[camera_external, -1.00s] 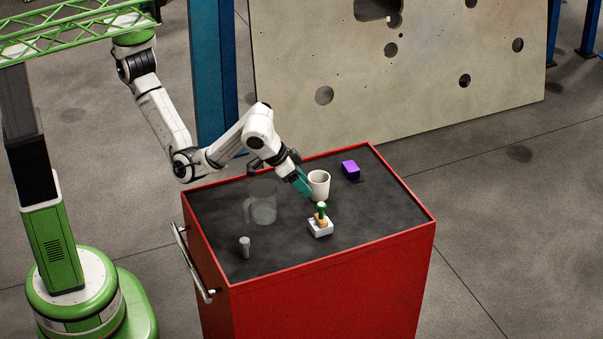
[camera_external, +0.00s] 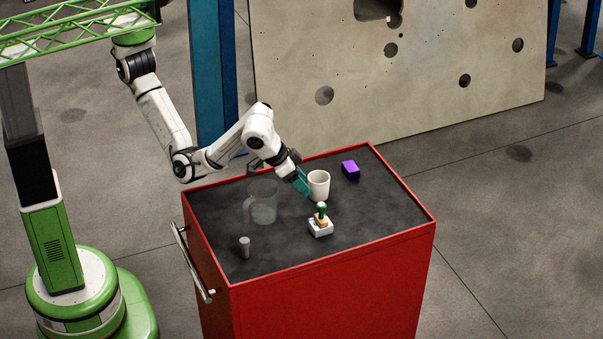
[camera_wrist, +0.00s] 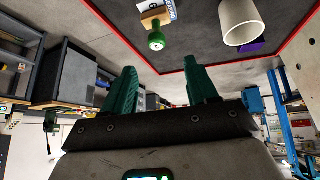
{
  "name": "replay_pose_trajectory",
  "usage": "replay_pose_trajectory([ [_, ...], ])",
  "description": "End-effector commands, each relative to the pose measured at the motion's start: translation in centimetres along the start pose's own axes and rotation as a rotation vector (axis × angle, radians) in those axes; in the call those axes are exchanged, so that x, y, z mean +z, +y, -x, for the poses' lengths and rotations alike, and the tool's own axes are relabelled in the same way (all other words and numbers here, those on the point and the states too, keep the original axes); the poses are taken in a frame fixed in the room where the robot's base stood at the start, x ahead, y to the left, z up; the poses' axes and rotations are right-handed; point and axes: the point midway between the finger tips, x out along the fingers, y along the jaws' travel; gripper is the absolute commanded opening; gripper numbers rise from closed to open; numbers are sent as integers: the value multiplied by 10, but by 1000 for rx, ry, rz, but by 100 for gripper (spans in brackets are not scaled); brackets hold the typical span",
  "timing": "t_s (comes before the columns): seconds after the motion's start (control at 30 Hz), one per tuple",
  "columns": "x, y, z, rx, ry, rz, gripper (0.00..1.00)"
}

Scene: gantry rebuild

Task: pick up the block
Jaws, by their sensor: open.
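The purple block (camera_external: 350,169) lies at the back right of the red cart's dark top, beyond the white cup. In the wrist view only a sliver of the purple block (camera_wrist: 251,47) shows past the cup; the rest is hidden. My gripper (camera_external: 306,188) is over the middle of the cart, just left of the cup and left of and nearer than the block. In the wrist view my gripper's (camera_wrist: 160,76) two teal fingers are spread with nothing between them.
The white cup (camera_external: 319,184) stands between my gripper and the block. A clear jug (camera_external: 263,204) and a small grey cylinder (camera_external: 244,247) stand to the left. The cart's (camera_external: 330,267) right top is clear.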

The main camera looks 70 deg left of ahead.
Motion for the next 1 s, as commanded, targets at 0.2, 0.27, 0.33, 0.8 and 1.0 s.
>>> replay_pose_trajectory([
  [0.2, 0, 0, 0, 0, 0, 0, 62],
  [0.27, 0, 0, 0, 0, 0, 0, 68],
  [0.33, 0, 0, 0, 0, 0, 0, 72],
  [0.8, -81, -77, -56, -149, -77, 484, 72],
  [1.0, -135, -175, -111, -339, -211, 1068, 72],
])
